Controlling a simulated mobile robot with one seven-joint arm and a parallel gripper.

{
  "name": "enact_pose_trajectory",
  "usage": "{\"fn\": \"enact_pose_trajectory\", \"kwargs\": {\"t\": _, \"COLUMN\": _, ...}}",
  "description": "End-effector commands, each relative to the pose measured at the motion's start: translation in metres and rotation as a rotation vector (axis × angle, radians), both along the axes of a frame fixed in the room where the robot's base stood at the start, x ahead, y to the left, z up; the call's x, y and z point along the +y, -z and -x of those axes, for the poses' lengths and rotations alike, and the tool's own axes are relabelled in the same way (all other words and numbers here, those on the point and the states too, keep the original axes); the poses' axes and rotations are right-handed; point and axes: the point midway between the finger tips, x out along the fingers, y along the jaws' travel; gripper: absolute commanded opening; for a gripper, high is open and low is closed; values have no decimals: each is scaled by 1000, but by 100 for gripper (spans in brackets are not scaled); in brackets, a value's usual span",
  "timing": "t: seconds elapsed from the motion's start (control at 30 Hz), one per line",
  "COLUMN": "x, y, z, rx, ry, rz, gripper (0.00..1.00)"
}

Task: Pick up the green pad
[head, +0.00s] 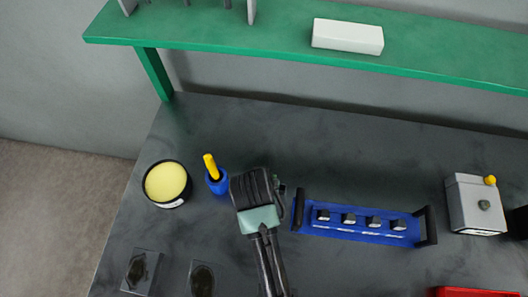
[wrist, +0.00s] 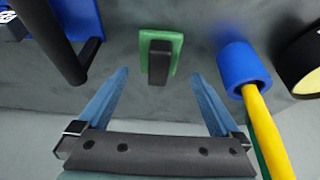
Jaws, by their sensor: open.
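The green pad (wrist: 176,50) lies on the dark tabletop in the upper middle of the wrist view. A dark grip block (wrist: 159,62) stands out from it. My gripper (wrist: 160,75) is open, its two blue fingers spread to the left and right of the pad's near end. Nothing is between the fingers except the view of the pad and its block, and neither finger visibly touches them. In the head view my gripper (head: 254,190) is over the middle of the table, and my arm hides the pad there, so its height above the pad is hard to tell.
A blue cup (head: 216,182) with a yellow handle and a round yellow tin (head: 167,183) stand left of my gripper. A blue rack (head: 360,233) with black end handles is close on the right. A grey box (head: 474,204) stands far right. A green shelf (head: 220,37) spans the back.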

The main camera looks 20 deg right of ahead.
Motion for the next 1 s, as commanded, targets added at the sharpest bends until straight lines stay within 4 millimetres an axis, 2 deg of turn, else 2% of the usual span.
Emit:
{"fn": "enact_pose_trajectory", "kwargs": {"t": 0.3, "x": -10, "y": 35, "z": -12, "rx": 0, "ry": 0, "rz": -1, "gripper": 100}}
{"fn": "enact_pose_trajectory", "kwargs": {"t": 0.63, "x": -12, "y": 41, "z": -14, "rx": -1, "ry": 0, "rz": 0, "gripper": 100}}
{"fn": "enact_pose_trajectory", "kwargs": {"t": 0.67, "x": -12, "y": 41, "z": -14, "rx": -1, "ry": 0, "rz": 0, "gripper": 96}}
{"fn": "enact_pose_trajectory", "kwargs": {"t": 1.0, "x": -12, "y": 41, "z": -14, "rx": -1, "ry": 0, "rz": 0, "gripper": 35}}
